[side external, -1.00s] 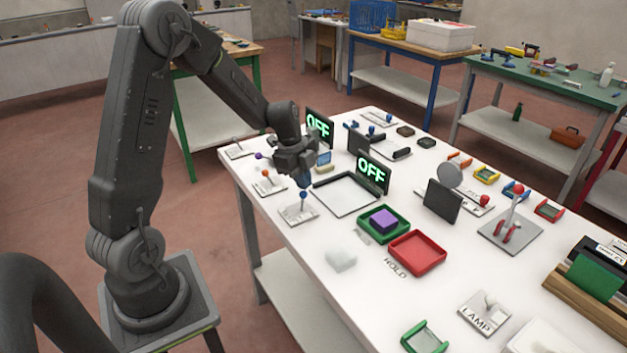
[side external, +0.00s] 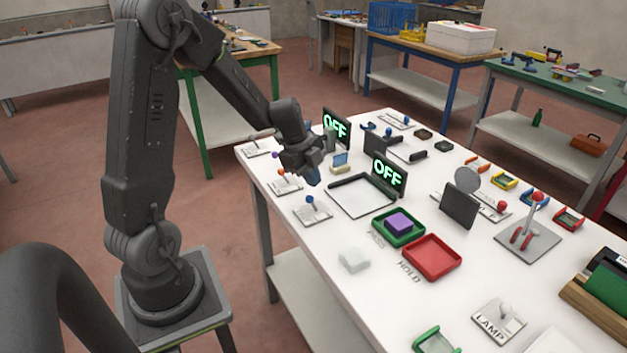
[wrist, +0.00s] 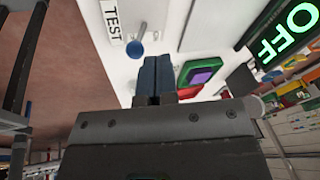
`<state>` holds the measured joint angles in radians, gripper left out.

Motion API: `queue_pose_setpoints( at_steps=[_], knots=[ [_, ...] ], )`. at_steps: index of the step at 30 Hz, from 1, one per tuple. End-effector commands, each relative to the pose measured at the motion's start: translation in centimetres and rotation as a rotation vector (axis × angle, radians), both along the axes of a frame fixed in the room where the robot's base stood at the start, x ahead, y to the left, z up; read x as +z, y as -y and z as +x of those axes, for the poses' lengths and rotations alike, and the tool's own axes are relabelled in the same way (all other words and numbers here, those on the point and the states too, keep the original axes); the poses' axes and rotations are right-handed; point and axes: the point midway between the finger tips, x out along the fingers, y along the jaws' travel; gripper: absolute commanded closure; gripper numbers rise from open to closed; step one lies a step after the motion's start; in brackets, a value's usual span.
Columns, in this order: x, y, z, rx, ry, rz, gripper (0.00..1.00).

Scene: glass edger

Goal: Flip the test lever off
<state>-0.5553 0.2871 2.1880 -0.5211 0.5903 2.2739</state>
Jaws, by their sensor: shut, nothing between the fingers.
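The test lever has a blue knob (side external: 310,199) and stands on a light plate (side external: 323,214) at the table's near left edge. The wrist view shows its blue knob (wrist: 135,48) beside the printed TEST label (wrist: 115,22). My gripper (side external: 313,178) is just above and behind the knob in the side view. In the wrist view, my gripper's blue fingertips (wrist: 154,75) are together and empty, a little right of and below the knob.
An orange-knobbed lever (side external: 281,172) stands farther back. A green tray (side external: 413,239) holding a purple block (side external: 398,222) and a red tray (side external: 432,262) lie right.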

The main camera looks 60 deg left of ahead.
Motion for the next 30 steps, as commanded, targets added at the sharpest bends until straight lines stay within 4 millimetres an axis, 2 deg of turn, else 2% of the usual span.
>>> queue_pose_setpoints(
  at_steps=[10,14,19,24,30],
  knots=[
    [0.2,-0.1,0.1,0.000,0.000,0.000,1.00],
    [0.9,-0.5,0.5,0.002,0.003,0.000,1.00],
    [3.4,-2.1,1.8,0.002,0.004,0.003,1.00],
    [6.7,-2.7,-0.6,0.005,0.005,0.003,1.00],
    [9.7,-3.2,-2.7,0.003,0.003,0.002,1.00]
  ],
)
